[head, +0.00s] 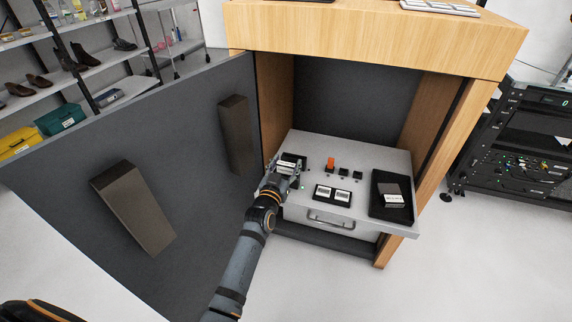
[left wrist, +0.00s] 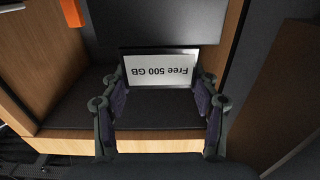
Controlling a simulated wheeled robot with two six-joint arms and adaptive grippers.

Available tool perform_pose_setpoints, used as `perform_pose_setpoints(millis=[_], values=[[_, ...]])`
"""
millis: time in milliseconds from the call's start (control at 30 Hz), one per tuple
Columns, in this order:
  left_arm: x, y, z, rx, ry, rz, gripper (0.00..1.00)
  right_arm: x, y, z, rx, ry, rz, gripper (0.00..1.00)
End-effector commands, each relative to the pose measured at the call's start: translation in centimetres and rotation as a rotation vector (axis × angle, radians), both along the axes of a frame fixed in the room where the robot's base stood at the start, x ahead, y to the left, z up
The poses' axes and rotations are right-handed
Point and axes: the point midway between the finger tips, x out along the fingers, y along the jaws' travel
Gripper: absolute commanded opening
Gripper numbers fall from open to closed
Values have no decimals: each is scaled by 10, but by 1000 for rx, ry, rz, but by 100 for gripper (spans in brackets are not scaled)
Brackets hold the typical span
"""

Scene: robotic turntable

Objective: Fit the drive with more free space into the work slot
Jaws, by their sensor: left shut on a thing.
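My left gripper (head: 282,170) is at the left side of a pale pulled-out drawer top (head: 313,212). In the left wrist view its fingers (left wrist: 160,100) are shut on a dark drive with a white label (left wrist: 160,66) reading "Free 500 GB", upside down in that view. In the head view a dark piece with a white label (head: 291,163) shows at the fingertips, partly hidden by the gripper. A black tray (head: 377,208) at the right holds a grey item with a white label (head: 391,199). I cannot tell which part is the work slot.
An orange upright block (head: 331,163) and small black blocks (head: 357,174) stand on the drawer top. The grey door (head: 185,150) stands open at left; a wooden side (head: 435,150) bounds the right.

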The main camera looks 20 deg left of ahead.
Motion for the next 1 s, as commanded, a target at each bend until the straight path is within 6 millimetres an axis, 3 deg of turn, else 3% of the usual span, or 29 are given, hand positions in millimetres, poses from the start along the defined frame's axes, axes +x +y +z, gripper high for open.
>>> perform_pose_setpoints(millis=[33,233,600,733,1000], values=[[0,0,-1,0,-1,0,62,0,0,-1,0,0,0,45],[0,0,0,0,-1,0,87,0,0,0,0,0,0,45],[-5,0,-1,-1,1,0,87,0,0,0,0,0,0,45],[-27,1,-2,-1,2,1,87,0,0,0,0,0,0,45],[-94,3,-1,-2,2,2,87,0,0,0,0,0,0,45]])
